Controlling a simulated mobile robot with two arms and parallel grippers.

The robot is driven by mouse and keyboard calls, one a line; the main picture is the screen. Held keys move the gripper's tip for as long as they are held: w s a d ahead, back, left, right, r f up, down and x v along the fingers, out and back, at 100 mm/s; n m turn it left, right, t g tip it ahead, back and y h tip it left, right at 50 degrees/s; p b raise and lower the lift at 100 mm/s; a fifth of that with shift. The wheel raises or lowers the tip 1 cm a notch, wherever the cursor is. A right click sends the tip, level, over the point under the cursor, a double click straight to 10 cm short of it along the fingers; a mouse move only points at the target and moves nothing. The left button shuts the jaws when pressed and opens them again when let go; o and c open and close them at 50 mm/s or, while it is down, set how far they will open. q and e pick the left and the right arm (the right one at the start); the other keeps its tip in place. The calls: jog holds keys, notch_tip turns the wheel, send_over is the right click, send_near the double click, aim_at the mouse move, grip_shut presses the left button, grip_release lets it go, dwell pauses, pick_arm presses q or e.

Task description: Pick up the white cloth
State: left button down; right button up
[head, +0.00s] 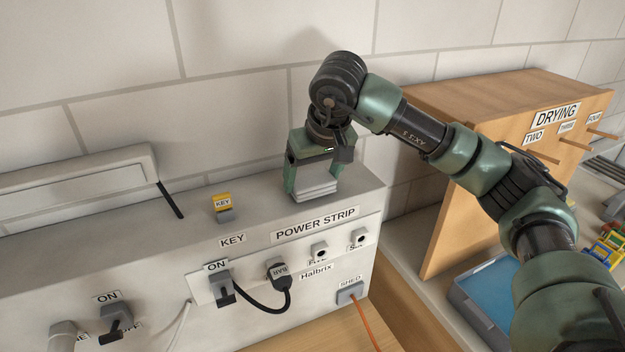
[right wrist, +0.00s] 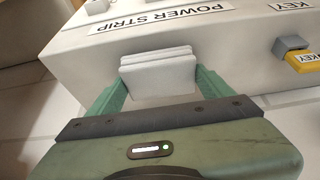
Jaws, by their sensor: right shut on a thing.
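The white cloth (head: 318,187) is a small folded stack on top of the white power strip box (head: 366,192), near its right end in the head view. My right gripper (head: 313,186) points down over it, with a finger on each side, shut on it. In the right wrist view the cloth (right wrist: 158,72) sits between the two green fingers (right wrist: 157,85). Whether its underside touches the box top is hard to tell. My left gripper is not in view.
A yellow key tag (head: 222,201) stands left of the cloth on the box. Plugs and switches line the box front, with a black cable (head: 262,307). A wooden drying rack (head: 480,110) with pegs and a blue-lined tray (head: 490,290) are at right. A block wall is behind.

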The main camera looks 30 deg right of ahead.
notch_tip(320, 180, up, 10)
jog(key=b, duration=0.2)
notch_tip(320, 180, up, 9)
send_over(312, 179)
jog(key=shift+s+r, duration=0.15)
jog(key=shift+r, duration=0.05)
jog(key=o, duration=0.4)
jog(key=shift+c, duration=1.2)
jog(key=shift+f, duration=0.1)
